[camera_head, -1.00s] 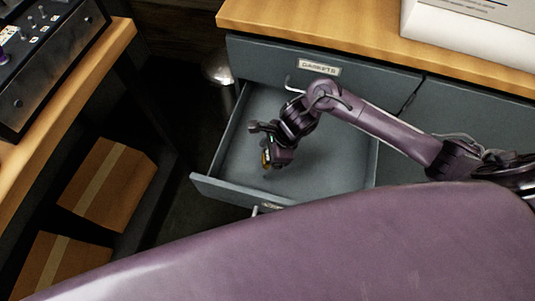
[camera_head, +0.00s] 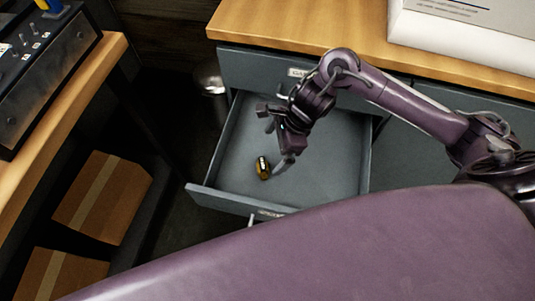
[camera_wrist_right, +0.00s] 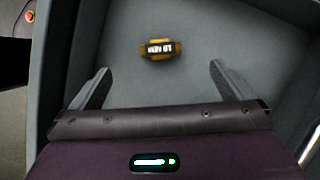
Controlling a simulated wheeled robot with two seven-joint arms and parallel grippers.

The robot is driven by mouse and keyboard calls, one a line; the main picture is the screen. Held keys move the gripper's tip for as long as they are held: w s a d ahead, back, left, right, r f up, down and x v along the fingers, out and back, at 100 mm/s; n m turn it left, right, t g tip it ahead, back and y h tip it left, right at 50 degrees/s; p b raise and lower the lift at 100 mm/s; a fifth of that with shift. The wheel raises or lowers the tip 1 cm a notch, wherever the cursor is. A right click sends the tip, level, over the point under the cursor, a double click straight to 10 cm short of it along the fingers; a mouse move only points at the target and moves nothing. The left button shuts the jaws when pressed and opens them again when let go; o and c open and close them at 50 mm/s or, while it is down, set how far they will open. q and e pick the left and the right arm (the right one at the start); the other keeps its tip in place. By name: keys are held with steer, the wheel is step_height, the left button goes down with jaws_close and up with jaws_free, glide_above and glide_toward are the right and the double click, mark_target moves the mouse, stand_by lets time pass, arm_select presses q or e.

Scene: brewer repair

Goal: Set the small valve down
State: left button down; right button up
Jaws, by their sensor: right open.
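The small valve (camera_head: 263,168) is a short brass-coloured piece with a black label band. It lies on the floor of the open grey drawer (camera_head: 225,150). It also shows in the right wrist view (camera_wrist_right: 160,49), ahead of the fingertips and between their lines, with its label upside down. My right gripper (camera_head: 276,146) is open and empty above the drawer, just up and right of the valve and apart from it. In the right wrist view the two fingers (camera_wrist_right: 160,82) are spread wide. My left gripper is not in view.
The drawer sits under a wooden counter (camera_head: 290,35), with a white box (camera_head: 460,35) on top. A wooden bench with a black control panel (camera_head: 50,70) stands at the left, cardboard boxes (camera_head: 103,195) below it. The rest of the drawer floor looks empty.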

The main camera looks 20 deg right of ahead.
steer(key=shift+v, duration=1.25)
